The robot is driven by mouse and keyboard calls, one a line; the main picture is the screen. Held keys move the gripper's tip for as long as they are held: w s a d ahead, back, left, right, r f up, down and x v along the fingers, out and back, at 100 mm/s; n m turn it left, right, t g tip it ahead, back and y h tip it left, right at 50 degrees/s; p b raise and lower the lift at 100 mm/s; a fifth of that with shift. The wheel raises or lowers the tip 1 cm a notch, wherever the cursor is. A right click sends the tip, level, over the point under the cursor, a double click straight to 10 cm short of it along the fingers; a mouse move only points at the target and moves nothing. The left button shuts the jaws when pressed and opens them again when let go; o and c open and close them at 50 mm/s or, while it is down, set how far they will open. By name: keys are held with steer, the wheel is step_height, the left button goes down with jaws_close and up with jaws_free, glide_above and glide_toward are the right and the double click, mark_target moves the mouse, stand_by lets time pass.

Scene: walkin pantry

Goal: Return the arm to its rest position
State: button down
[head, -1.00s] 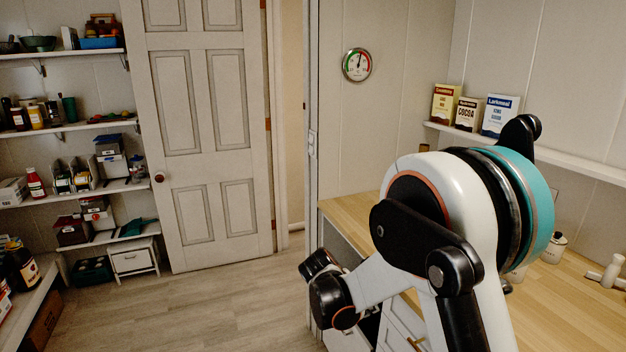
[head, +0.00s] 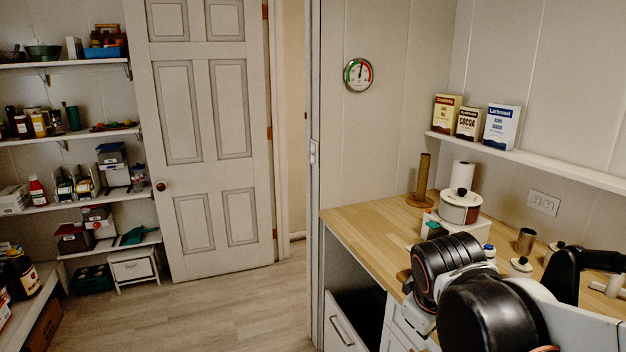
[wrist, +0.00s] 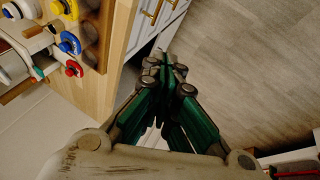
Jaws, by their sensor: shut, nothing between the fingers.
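My gripper (wrist: 170,72) shows in the wrist view with its green fingers drawn together at the tips and nothing between them. It hangs over the edge of the wooden counter, with the grey floor beyond and to its right. In the head view my arm (head: 490,310) is folded low at the right, in front of the counter. The gripper's fingers cannot be made out in the head view.
The wooden counter (head: 365,222) holds a paper towel roll (head: 462,175), a lidded pot (head: 459,208) and several jars. White drawers and a dark opening (head: 362,300) lie below. Shelves stand at the left beside a white door (head: 205,130). The floor (head: 200,315) between is clear.

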steer(key=s+m+t+y, duration=0.1)
steer(key=s+m, duration=0.5)
steer(key=s, duration=0.5)
steer(key=shift+r+m+t+y, duration=0.2)
steer(key=shift+m+t+y, duration=0.2)
